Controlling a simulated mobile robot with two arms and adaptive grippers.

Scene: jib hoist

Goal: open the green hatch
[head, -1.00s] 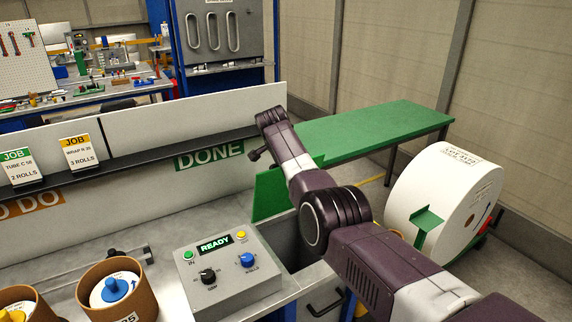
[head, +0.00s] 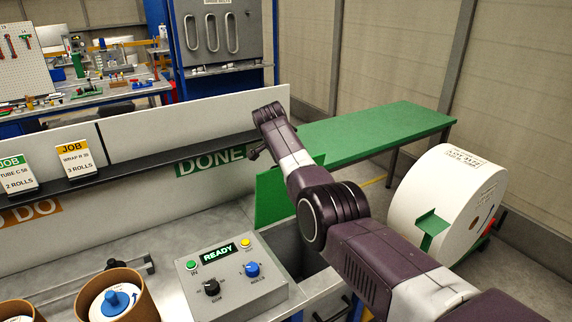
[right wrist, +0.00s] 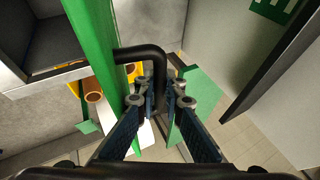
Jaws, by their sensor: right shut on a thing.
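The green hatch (head: 273,198) stands raised at the back of a dark opening in the worktop in the head view, partly hidden behind my right arm. In the right wrist view the hatch (right wrist: 97,40) shows nearly edge-on as a long green strip. A black bent handle (right wrist: 140,52) sticks out from its face. My right gripper (right wrist: 166,98) is shut on this handle, with its fingers on either side of the bar. My left gripper is in neither view.
A grey control box (head: 232,278) with a READY display stands left of the opening. A low white wall (head: 195,118) with a DONE sign is behind. A green table (head: 385,130) and a large white roll (head: 440,200) are to the right. Cardboard tubes (head: 122,295) stand front left.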

